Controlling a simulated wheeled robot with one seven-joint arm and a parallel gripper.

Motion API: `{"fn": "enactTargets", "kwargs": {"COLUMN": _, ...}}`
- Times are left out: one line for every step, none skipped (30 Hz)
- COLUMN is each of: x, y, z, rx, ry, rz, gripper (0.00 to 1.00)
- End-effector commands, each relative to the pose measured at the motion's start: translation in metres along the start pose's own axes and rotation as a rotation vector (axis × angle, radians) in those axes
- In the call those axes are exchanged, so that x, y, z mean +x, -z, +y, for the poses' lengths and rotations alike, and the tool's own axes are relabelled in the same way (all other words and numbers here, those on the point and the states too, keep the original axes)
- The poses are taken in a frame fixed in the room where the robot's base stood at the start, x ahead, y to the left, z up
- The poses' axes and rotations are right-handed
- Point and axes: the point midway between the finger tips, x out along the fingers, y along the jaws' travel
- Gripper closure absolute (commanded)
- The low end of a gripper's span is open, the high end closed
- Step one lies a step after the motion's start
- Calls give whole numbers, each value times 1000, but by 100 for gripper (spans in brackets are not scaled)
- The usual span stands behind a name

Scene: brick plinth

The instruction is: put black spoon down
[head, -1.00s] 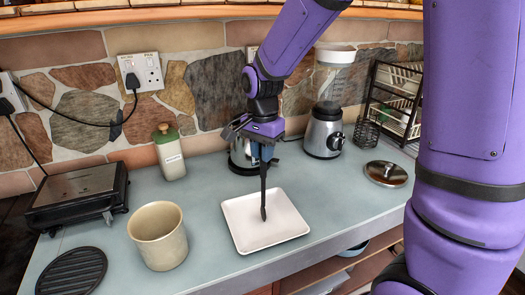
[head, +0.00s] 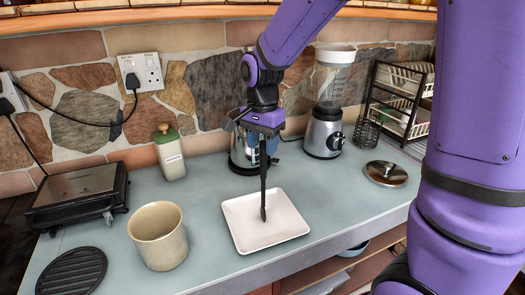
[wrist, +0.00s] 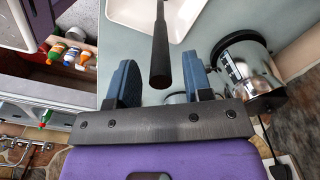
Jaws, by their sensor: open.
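The black spoon (head: 263,190) is upright, its lower end at the middle of the square white plate (head: 242,233). In the wrist view its dark handle (wrist: 160,45) runs between my two blue fingers, with a gap on each side. My gripper (head: 262,155) is open above the plate, around the top of the handle, and it also shows in the wrist view (wrist: 160,82). The plate's edge (wrist: 125,17) shows at the top of the wrist view. Whether the spoon's tip touches the plate is hard to tell.
A beige mug (head: 158,240) stands left of the plate. A metal kettle (head: 240,155) stands close behind my gripper. A blender (head: 323,135) and a round metal lid (head: 386,173) are to the right. The counter's front edge lies close before the plate.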

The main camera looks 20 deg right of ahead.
Motion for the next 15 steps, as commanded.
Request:
{"fn": "enactTargets", "kwargs": {"x": -12, "y": 0, "z": 0, "rx": 0, "ry": 6, "rz": 2, "gripper": 54}}
{"fn": "enactTargets", "kwargs": {"x": -18, "y": 0, "z": 0, "rx": 0, "ry": 4, "rz": 2, "gripper": 54}}
{"fn": "enactTargets", "kwargs": {"x": -26, "y": 0, "z": -1, "rx": 0, "ry": 6, "rz": 2, "gripper": 54}}
{"fn": "enactTargets", "kwargs": {"x": -33, "y": 0, "z": -1, "rx": 0, "ry": 5, "rz": 2, "gripper": 54}}
{"fn": "enactTargets", "kwargs": {"x": -39, "y": 0, "z": 0, "rx": 0, "ry": 5, "rz": 2, "gripper": 54}}
{"fn": "enactTargets", "kwargs": {"x": -46, "y": 0, "z": 0, "rx": 0, "ry": 5, "rz": 2, "gripper": 54}}
{"fn": "enactTargets", "kwargs": {"x": -53, "y": 0, "z": -1, "rx": 0, "ry": 5, "rz": 2, "gripper": 54}}
{"fn": "enactTargets", "kwargs": {"x": -58, "y": 0, "z": 0, "rx": 0, "ry": 5, "rz": 2, "gripper": 54}}
{"fn": "enactTargets", "kwargs": {"x": -65, "y": 0, "z": 0, "rx": 0, "ry": 3, "rz": 1, "gripper": 54}}
{"fn": "enactTargets", "kwargs": {"x": -70, "y": 0, "z": 0, "rx": 0, "ry": 3, "rz": 2, "gripper": 54}}
{"fn": "enactTargets", "kwargs": {"x": -74, "y": 0, "z": 0, "rx": 0, "ry": 4, "rz": 2, "gripper": 54}}
{"fn": "enactTargets", "kwargs": {"x": -79, "y": 0, "z": 0, "rx": 0, "ry": 2, "rz": 1, "gripper": 54}}
{"fn": "enactTargets", "kwargs": {"x": -83, "y": 0, "z": 0, "rx": 0, "ry": 3, "rz": 1, "gripper": 54}}
{"fn": "enactTargets", "kwargs": {"x": -86, "y": 0, "z": 0, "rx": 0, "ry": 2, "rz": 1, "gripper": 54}}
{"fn": "enactTargets", "kwargs": {"x": -89, "y": 0, "z": 0, "rx": 0, "ry": 2, "rz": 1, "gripper": 54}}
